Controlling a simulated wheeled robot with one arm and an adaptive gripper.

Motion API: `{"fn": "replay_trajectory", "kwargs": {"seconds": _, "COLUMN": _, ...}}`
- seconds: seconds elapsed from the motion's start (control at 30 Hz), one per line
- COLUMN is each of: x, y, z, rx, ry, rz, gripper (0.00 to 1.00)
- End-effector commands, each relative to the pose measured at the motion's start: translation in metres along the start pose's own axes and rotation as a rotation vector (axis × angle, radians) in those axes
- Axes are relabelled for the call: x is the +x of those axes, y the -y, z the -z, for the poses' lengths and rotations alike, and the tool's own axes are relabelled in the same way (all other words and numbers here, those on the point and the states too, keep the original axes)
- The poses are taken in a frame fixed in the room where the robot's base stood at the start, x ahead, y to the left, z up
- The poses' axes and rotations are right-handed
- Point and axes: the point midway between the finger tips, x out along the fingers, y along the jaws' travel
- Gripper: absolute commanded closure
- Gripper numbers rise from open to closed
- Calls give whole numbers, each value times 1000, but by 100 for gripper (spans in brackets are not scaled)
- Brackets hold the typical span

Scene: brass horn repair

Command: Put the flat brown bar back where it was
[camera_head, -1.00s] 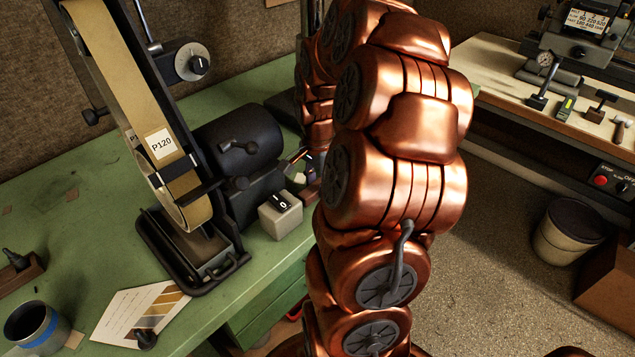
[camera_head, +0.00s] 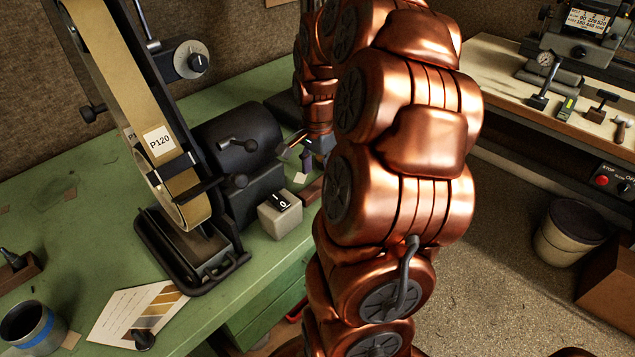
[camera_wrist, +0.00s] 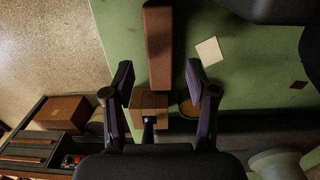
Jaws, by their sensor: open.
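A flat brown bar (camera_wrist: 158,45) lies on the green bench in the wrist view, lengthwise and close to the bench's edge. In the head view only part of the bar (camera_head: 311,191) shows; my arm hides the rest. My gripper (camera_wrist: 159,72) is open and empty. Its two dark fingers stand on either side of the bar's near end in the picture, with gaps on both sides.
A cream square (camera_wrist: 209,50) lies beside the bar. A grooved wooden block (camera_wrist: 150,105) shows below it in the wrist view. The belt sander (camera_head: 190,190) and its switch box (camera_head: 280,213) stand left of my arm. The bench's front left has a card (camera_head: 137,312) and a cup (camera_head: 33,328).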

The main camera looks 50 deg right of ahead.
Motion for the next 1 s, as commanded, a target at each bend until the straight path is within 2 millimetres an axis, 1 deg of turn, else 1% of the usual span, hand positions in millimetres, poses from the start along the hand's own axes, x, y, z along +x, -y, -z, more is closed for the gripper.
{"fn": "replay_trajectory", "kwargs": {"seconds": 0.1, "x": -20, "y": 1, "z": 2, "rx": 1, "ry": -5, "rz": 6, "gripper": 42}}
{"fn": "replay_trajectory", "kwargs": {"seconds": 0.3, "x": -52, "y": 1, "z": 1, "rx": 1, "ry": -4, "rz": 6, "gripper": 42}}
{"fn": "replay_trajectory", "kwargs": {"seconds": 0.5, "x": -72, "y": 1, "z": 1, "rx": 1, "ry": -2, "rz": 5, "gripper": 42}}
{"fn": "replay_trajectory", "kwargs": {"seconds": 0.7, "x": -82, "y": 0, "z": 0, "rx": 0, "ry": -1, "rz": 4, "gripper": 42}}
{"fn": "replay_trajectory", "kwargs": {"seconds": 1.0, "x": -82, "y": 0, "z": 0, "rx": 0, "ry": 0, "rz": 2, "gripper": 42}}
